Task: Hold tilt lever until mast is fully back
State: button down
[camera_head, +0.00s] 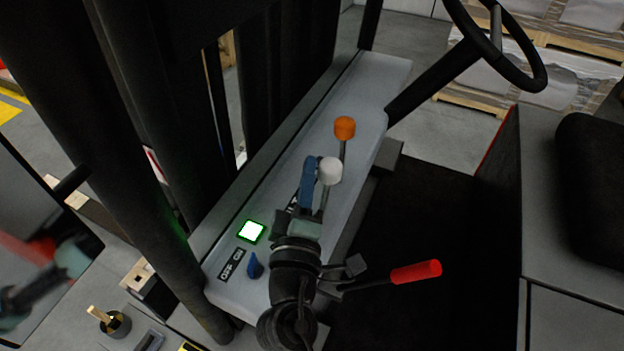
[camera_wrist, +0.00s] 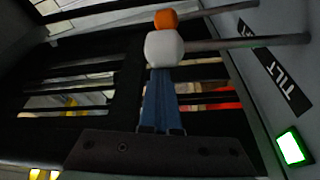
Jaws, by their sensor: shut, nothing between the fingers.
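The tilt lever has a white knob (camera_head: 330,170) on a metal rod, standing on the grey console (camera_head: 350,115). The white knob also shows in the wrist view (camera_wrist: 164,49), its rod running right toward the TILT label (camera_wrist: 281,82). My gripper (camera_head: 310,163) has blue fingers, shut together with nothing between them. Its tips are right at the white knob, on its left in the head view; in the wrist view the fingers (camera_wrist: 162,74) meet the knob's lower edge. Whether they press on it is unclear. The dark mast (camera_head: 120,150) stands left of the console; its full tilt cannot be judged.
An orange-knobbed lever (camera_head: 344,128) stands just beyond the white one. A lit green lamp (camera_head: 251,231) and a blue OFF/ON switch (camera_head: 254,266) are on the near console. A red-handled lever (camera_head: 416,272), steering wheel (camera_head: 500,50) and black seat (camera_head: 592,190) are to the right.

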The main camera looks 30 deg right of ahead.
jog(key=r+b+v, duration=0.1)
jog(key=b+v, duration=0.3)
jog(key=v, duration=0.6)
jog(key=shift+a+f, duration=0.25)
jog(key=shift+f, duration=0.05)
jog(key=shift+w, duration=0.1)
